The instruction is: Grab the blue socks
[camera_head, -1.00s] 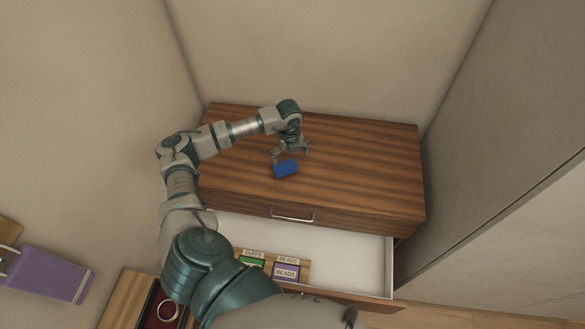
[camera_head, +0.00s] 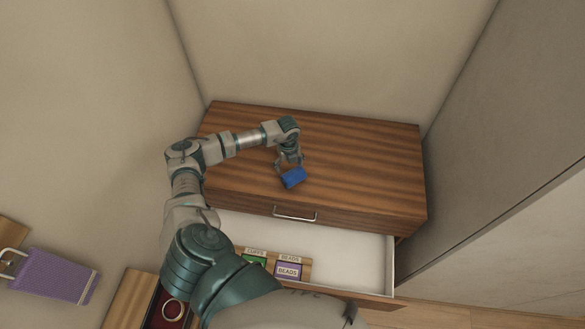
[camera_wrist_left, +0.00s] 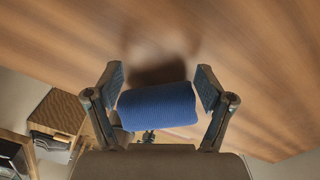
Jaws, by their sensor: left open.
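The blue socks (camera_head: 294,178), a rolled ribbed bundle, are at the wooden dresser top, near its front edge. In the left wrist view the socks (camera_wrist_left: 158,106) lie crosswise between the two fingers. My left gripper (camera_head: 290,167) reaches down over the socks. Its jaws (camera_wrist_left: 159,80) are open, one finger at each end of the roll, with a small gap visible on the right. I cannot tell whether the left finger touches. My right gripper is not in view.
The dresser top (camera_head: 365,165) is otherwise clear. Below, an open drawer (camera_head: 350,250) holds a green box (camera_head: 255,261) and a purple box (camera_head: 288,270) with labels. A grey panel (camera_head: 465,150) stands at right.

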